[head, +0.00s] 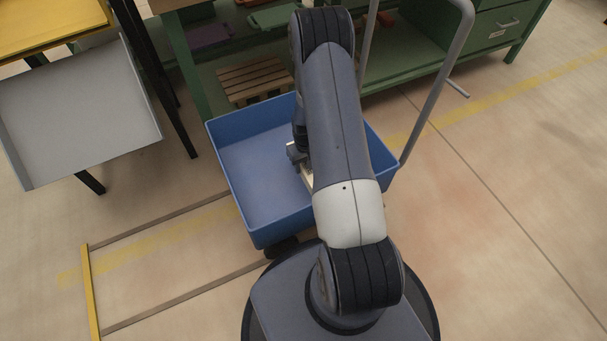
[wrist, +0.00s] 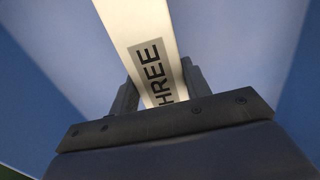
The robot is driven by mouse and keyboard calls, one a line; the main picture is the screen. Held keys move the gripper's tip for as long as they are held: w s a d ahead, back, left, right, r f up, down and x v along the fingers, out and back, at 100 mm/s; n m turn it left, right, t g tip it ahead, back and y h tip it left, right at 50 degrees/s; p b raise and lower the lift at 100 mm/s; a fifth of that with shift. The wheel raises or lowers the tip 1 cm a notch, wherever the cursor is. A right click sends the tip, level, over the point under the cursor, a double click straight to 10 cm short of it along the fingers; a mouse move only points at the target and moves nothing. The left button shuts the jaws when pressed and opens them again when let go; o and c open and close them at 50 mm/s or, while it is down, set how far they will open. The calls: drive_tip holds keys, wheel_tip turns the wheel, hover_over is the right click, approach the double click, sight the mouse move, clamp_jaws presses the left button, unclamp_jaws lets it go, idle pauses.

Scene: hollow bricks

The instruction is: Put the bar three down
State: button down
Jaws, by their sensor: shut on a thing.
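In the head view a small pale part of the bar (head: 307,174) shows beside my arm, within the outline of the blue cart tray (head: 250,226). My arm hides most of the bar and gripper there. I cannot tell whether the bar touches the tray floor. Blue tray surfaces surround the bar in the wrist view.
The blue tray has raised walls and a grey handle (head: 437,90) at right. A grey tray (head: 80,118) stands at left by a yellow-topped table (head: 50,22). A green workbench (head: 420,78) with a wooden pallet (head: 252,80) is behind. Floor at right is clear.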

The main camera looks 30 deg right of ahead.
drive_tip(key=shift+f+b, duration=0.7)
drive_tip(key=shift+f, duration=2.4)
drive_tip(key=shift+f, duration=0.1)
drive_tip(key=c, duration=0.7)
unclamp_jaws()
wheel_tip(320, 180, up, 12)
drive_tip(key=p, duration=0.3)
